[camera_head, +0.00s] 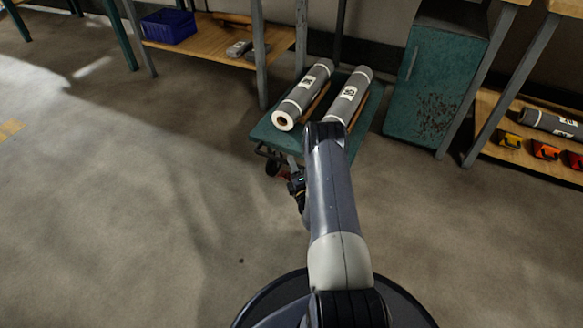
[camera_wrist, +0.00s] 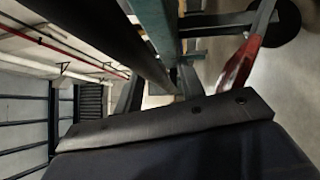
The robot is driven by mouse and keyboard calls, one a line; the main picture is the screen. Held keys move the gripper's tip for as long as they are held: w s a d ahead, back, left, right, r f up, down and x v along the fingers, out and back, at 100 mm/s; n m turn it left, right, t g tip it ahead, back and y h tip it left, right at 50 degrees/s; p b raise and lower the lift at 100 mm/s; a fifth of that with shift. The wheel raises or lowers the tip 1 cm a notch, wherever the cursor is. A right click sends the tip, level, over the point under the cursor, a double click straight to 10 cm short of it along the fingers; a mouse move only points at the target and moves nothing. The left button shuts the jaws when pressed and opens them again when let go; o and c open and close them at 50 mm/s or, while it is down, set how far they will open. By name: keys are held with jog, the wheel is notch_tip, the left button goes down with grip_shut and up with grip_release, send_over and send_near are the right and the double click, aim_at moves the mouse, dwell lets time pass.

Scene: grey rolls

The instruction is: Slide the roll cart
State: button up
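The roll cart (camera_head: 262,134) has a teal top and stands ahead of me, under and in front of the shelving. Two grey rolls with white labels, a left roll (camera_head: 305,92) and a right roll (camera_head: 349,95), lie side by side on it. My gripper (camera_head: 296,181) is low at the cart's near edge, partly hidden by my arm; its fingers cannot be made out. The wrist view looks sideways past a dark bar (camera_wrist: 100,40), teal cart framing (camera_wrist: 155,25), a red bracket (camera_wrist: 238,66) and a black wheel (camera_wrist: 275,22). Whether my gripper touches the cart is unclear.
A teal cabinet (camera_head: 432,85) stands right of the cart. A wooden shelf with a blue bin (camera_head: 169,26) is at the back left. Another shelf at the right holds a grey roll (camera_head: 550,122) and yellow and orange items. The concrete floor at left is clear.

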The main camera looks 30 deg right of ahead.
jog(key=shift+w+r, duration=0.1)
jog(key=shift+w, duration=0.45)
grip_shut()
